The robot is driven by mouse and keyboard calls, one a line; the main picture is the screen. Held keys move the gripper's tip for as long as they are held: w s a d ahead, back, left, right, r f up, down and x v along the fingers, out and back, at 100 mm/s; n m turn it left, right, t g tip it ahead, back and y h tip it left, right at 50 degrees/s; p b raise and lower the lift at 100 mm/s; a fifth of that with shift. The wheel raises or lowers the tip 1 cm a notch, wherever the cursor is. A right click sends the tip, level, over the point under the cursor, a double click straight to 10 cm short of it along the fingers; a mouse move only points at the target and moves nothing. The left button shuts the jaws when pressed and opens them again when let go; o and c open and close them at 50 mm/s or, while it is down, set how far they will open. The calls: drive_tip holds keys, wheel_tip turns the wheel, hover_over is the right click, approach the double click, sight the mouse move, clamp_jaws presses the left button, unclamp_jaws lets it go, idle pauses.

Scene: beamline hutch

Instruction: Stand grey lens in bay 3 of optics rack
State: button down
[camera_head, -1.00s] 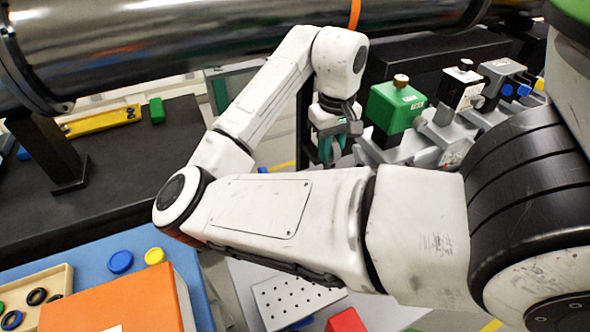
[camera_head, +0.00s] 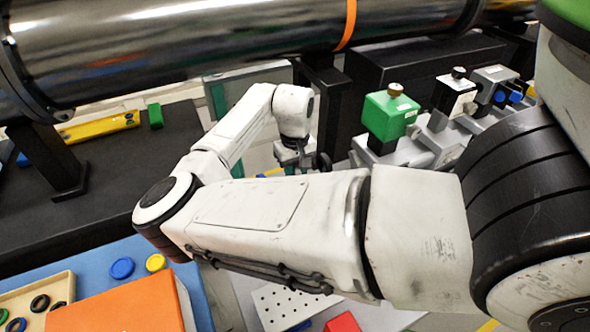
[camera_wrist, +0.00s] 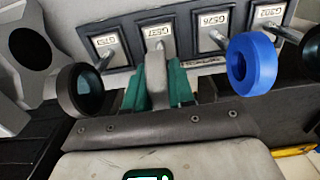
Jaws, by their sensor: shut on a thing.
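In the wrist view, my gripper (camera_wrist: 160,82) has its teal fingers shut on a narrow grey piece, apparently the grey lens (camera_wrist: 155,72) seen edge-on. Its far end reaches in front of the second labelled plate from the left. The plates are on what appears to be the optics rack (camera_wrist: 180,35), a dark bar with a row of pale, labelled faces. Whether the grey piece is seated or touching the rack cannot be told.
In the wrist view, a black ring (camera_wrist: 80,91) is close left of my fingers, a blue ring (camera_wrist: 252,64) is right, and another dark ring (camera_wrist: 312,52) is at the edge. In the head view, a green box (camera_head: 390,115) stands on grey equipment right of my wrist.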

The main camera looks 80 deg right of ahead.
drive_tip(key=shift+f, duration=0.15)
drive_tip(key=c, duration=1)
unclamp_jaws()
drive_tip(key=shift+o, duration=0.2)
wheel_tip(320, 180, up, 12)
drive_tip(key=shift+r+b, duration=0.2)
drive_tip(key=shift+b, duration=0.6)
